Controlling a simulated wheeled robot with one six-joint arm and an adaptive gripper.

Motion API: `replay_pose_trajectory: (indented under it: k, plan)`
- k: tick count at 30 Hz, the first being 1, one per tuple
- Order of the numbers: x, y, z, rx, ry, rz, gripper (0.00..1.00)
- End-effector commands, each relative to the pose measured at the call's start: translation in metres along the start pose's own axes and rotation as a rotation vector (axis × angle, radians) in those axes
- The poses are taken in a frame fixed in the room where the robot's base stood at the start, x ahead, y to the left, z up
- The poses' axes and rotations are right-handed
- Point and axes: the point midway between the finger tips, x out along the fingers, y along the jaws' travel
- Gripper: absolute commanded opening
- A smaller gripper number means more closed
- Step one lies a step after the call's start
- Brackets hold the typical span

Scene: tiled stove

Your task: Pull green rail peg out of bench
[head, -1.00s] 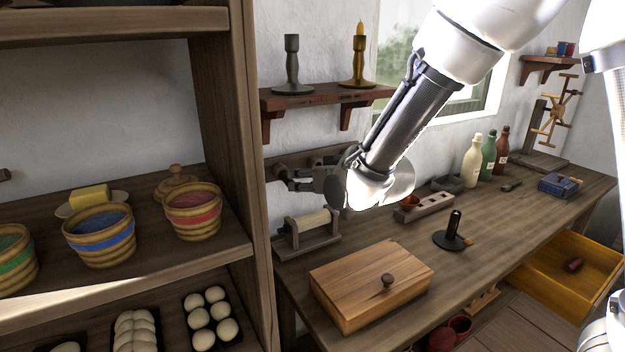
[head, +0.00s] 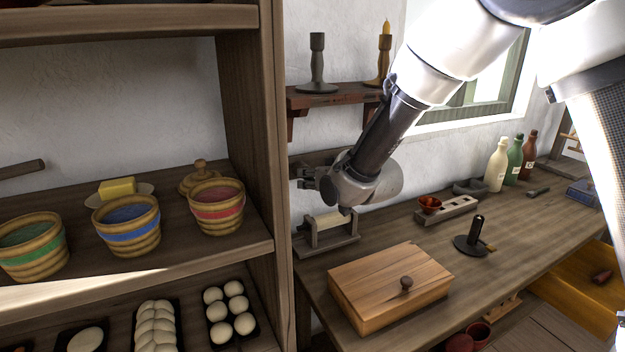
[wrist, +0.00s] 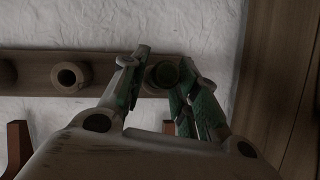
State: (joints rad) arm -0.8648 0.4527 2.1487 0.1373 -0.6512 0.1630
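A wooden rail (wrist: 30,70) runs along the white wall in the wrist view. The green peg (wrist: 164,73) shows as a dark green round end in the rail, between the fingers of my gripper (wrist: 163,75). The fingers stand apart on either side of it; the right finger looks close to it, and contact is unclear. In the head view my gripper (head: 306,178) is at the wall rail (head: 318,157), above the left end of the bench (head: 395,240), and my wrist hides the peg there.
Another round rail fitting (wrist: 70,77) with a dark hole is left of the peg. A shelf post (wrist: 272,75) stands close on the right. Below the gripper are a roller stand (head: 328,233) and a lidded wooden box (head: 390,285). A candlestick shelf (head: 335,97) is above.

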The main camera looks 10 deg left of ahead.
Motion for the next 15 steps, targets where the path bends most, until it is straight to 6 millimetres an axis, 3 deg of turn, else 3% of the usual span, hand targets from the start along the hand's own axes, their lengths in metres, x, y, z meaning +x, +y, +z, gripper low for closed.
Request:
replay_pose_trajectory:
  k: [1,4,5,6,9,15]
  plan:
    - [-0.0001,0.0000,0.0000,0.000,0.000,0.000,0.15]
    - [-0.0001,0.0000,0.0000,0.000,0.000,0.000,0.00]
    - [-0.0001,0.0000,0.0000,0.000,0.000,0.000,0.00]
    - [-0.0001,0.0000,0.0000,0.000,0.000,0.000,0.16]
    - [-0.0002,0.0000,0.0000,0.000,0.000,0.000,0.00]
    - [-0.0023,-0.0001,0.0011,0.000,0.000,0.000,0.00]
